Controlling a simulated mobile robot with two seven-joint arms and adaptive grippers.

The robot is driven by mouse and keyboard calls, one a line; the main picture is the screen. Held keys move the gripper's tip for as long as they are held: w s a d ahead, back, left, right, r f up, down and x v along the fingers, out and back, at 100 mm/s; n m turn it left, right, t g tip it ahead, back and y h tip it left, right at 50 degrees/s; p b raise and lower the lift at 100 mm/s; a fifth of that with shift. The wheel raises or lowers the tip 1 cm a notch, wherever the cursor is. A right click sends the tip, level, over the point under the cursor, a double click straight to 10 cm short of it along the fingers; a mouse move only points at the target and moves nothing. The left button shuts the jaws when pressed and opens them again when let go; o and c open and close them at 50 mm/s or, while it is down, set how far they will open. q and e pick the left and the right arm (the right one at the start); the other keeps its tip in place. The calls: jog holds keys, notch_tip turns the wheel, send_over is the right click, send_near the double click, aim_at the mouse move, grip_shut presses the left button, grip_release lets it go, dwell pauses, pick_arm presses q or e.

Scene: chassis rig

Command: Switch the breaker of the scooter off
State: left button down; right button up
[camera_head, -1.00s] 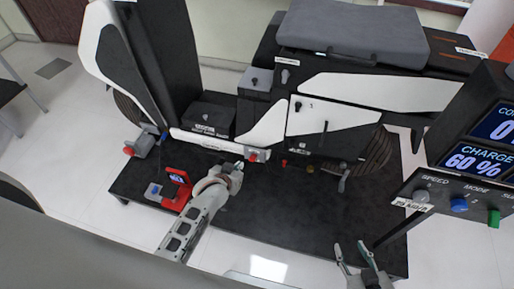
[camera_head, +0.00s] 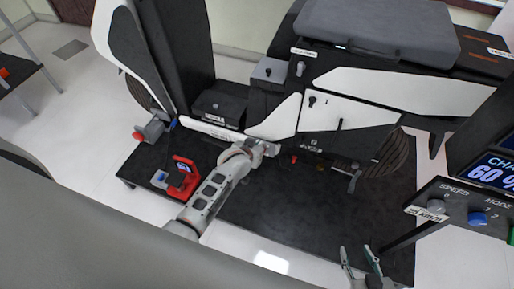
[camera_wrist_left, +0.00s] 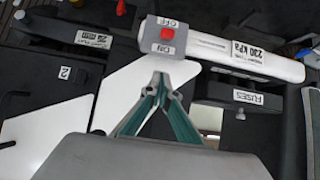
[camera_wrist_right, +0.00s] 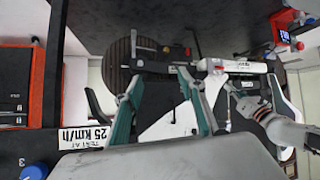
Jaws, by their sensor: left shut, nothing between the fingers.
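The breaker is a grey block with a red switch (camera_wrist_left: 166,35) between OFF and ON labels, at the end of a white tube (camera_wrist_left: 245,55) in the left wrist view. Which way the switch is set I cannot tell. My left gripper (camera_wrist_left: 160,82) is shut and empty, its tips pointing at the block and short of the red switch in the picture. In the head view my left gripper (camera_head: 268,148) covers that end of the tube (camera_head: 212,130). My right gripper (camera_head: 356,250) is open and empty over the platform's front right; its spread fingers show in the right wrist view (camera_wrist_right: 158,82).
The scooter's black platform (camera_head: 270,215) is clear at the front. A red device with a small screen (camera_head: 184,178) stands left of my left arm. A console with a grey and a blue knob (camera_head: 475,218) stands at the right. A fuse box (camera_wrist_left: 240,97) is beside the tube.

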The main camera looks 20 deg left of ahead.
pick_arm(q)
jog(key=x, duration=0.2)
jog(key=b+x, duration=0.2)
jog(key=x, duration=0.1)
jog(key=shift+f, duration=0.55)
jog(key=shift+s+f+b, duration=0.15)
jog(key=shift+f+b, duration=0.3)
jog(key=shift+f, duration=0.55)
jog(key=shift+s+f, duration=0.35)
jog(key=shift+f, duration=0.3)
pick_arm(e)
jog(key=shift+w+d+f, duration=0.25)
jog(key=shift+d+f, duration=0.05)
jog(key=shift+f, duration=0.2)
jog(key=shift+w+d+f, duration=0.25)
jog(key=shift+f, duration=0.25)
pick_arm(q)
jog(key=shift+b, duration=0.3)
pick_arm(e)
jog(key=shift+s+f, duration=0.1)
jog(key=shift+f, duration=0.05)
